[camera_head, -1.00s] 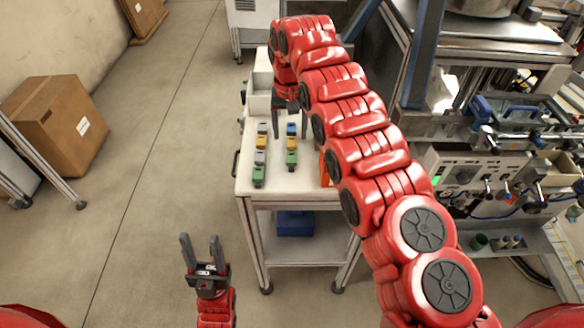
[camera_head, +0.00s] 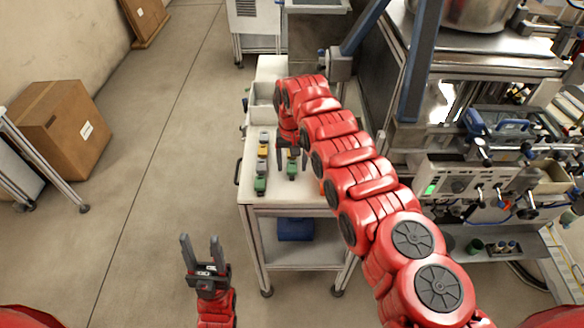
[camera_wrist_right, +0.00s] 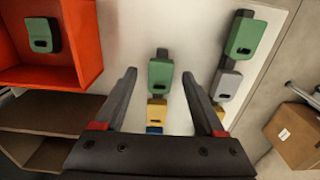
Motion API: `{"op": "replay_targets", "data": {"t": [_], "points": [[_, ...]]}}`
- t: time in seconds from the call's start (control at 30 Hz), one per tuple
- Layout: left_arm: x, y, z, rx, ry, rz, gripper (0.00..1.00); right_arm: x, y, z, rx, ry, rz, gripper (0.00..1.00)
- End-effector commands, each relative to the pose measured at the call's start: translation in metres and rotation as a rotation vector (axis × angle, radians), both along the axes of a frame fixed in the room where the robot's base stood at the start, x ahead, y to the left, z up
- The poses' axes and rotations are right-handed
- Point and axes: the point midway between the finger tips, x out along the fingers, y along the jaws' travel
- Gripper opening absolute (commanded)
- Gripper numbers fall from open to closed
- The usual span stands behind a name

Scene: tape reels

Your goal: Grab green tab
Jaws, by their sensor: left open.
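Two rows of coloured tabs stand on the white cart top. A green tab (camera_head: 292,173) is at the near end of the right row, and it also shows in the right wrist view (camera_wrist_right: 161,75). My right gripper (camera_head: 291,157) is open over this row; in the right wrist view its fingers lie on either side of the green tab, with visible gaps. I cannot tell how far above it the fingertips are. Another green tab (camera_head: 260,186) ends the left row. A third green tab (camera_wrist_right: 41,36) lies in an orange-red bin. My left gripper (camera_head: 201,248) is open and empty, away from the cart.
The orange-red bin (camera_wrist_right: 88,45) stands beside the right row, mostly hidden by my right arm in the head view. Yellow (camera_wrist_right: 157,111) and grey (camera_wrist_right: 227,84) tabs are close by. White trays (camera_head: 262,112) sit at the back.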

Motion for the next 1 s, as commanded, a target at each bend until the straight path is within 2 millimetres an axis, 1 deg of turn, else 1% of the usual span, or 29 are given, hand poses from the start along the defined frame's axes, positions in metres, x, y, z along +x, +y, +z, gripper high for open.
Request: {"op": "replay_targets", "data": {"t": [0.03,0.17,0.2,0.27,0.3,0.37,0.4,0.77,1.0], "points": [[0.0,0.0,0.0,0.0,0.0,0.0,0.5,0.0,0.0,0.0,0.0,0.0,0.0,0.62],[0.0,0.0,0.0,0.0,0.0,0.0,0.5,0.0,0.0,0.0,0.0,0.0,0.0,0.38],[0.0,0.0,0.0,0.0,0.0,0.0,0.5,0.0,0.0,0.0,0.0,0.0,0.0,0.31],[0.0,0.0,0.0,0.0,0.0,0.0,0.5,0.0,0.0,0.0,0.001,0.0,0.0,0.2],[0.0,0.0,0.0,0.0,0.0,0.0,0.5,0.0,0.0,0.0,0.001,0.0,0.0,0.13],[0.0,0.0,0.0,0.0,0.0,0.0,0.5,0.0,0.0,0.0,0.001,0.0,0.0,0.02],[0.0,0.0,0.0,0.0,0.0,0.0,0.5,0.0,0.0,0.0,0.0,0.0,0.0,0.0],[0.0,0.0,0.0,0.0,0.0,0.0,0.5,0.0,0.0,0.001,0.001,0.0,0.0,0.0],[0.0,0.0,-0.003,0.0,0.0,0.0,0.5,0.003,-0.002,0.01,0.002,-0.003,-0.001,0.0]]}}
